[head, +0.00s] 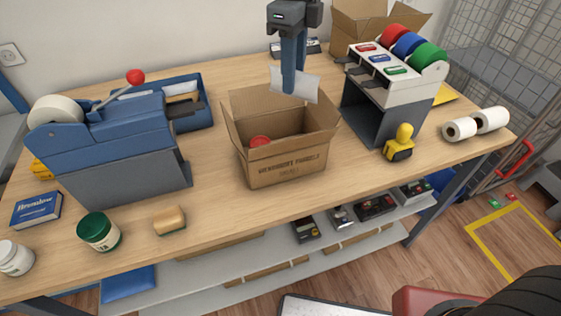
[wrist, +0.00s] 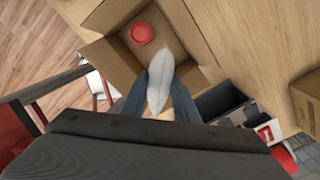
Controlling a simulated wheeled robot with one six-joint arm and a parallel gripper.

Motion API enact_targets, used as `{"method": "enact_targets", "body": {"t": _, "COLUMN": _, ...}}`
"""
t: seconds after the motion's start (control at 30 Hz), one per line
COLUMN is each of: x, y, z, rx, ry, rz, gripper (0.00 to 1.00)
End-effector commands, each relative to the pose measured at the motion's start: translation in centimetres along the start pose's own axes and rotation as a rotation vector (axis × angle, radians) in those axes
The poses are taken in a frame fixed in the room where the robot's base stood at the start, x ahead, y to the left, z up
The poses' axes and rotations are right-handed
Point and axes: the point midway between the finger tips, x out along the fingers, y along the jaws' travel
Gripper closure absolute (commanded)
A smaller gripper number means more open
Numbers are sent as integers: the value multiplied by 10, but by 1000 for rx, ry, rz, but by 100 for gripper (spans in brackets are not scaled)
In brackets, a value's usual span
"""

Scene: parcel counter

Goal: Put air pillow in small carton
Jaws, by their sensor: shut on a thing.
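The air pillow (head: 297,84) is pale and translucent. My gripper (head: 291,92) is shut on it and holds it up above the back right part of the small carton (head: 289,169). In the wrist view the pillow (wrist: 160,80) sits between the blue fingers of my gripper (wrist: 160,88), with the open carton (wrist: 183,68) beyond it. The carton stands upright on the bench with its flaps open. A red round thing (head: 259,141) lies inside it at the left; it also shows in the wrist view (wrist: 142,33).
A blue tape machine (head: 110,140) stands left of the carton and a label dispenser (head: 385,85) close on its right. A larger open carton (head: 365,25) is at the back. A sponge (head: 169,220) and green-lidded jar (head: 98,231) are at the front left. Bench before the carton is clear.

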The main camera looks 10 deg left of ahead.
Motion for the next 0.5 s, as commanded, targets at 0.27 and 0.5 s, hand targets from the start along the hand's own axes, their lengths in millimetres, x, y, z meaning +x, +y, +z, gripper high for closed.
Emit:
{"method": "enact_targets", "body": {"t": 0.27, "x": 34, "y": 0, "z": -1, "rx": 0, "ry": 4, "rz": 4, "gripper": 93}}
{"method": "enact_targets", "body": {"t": 0.5, "x": 93, "y": 1, "z": -1, "rx": 0, "ry": 5, "rz": 5, "gripper": 93}}
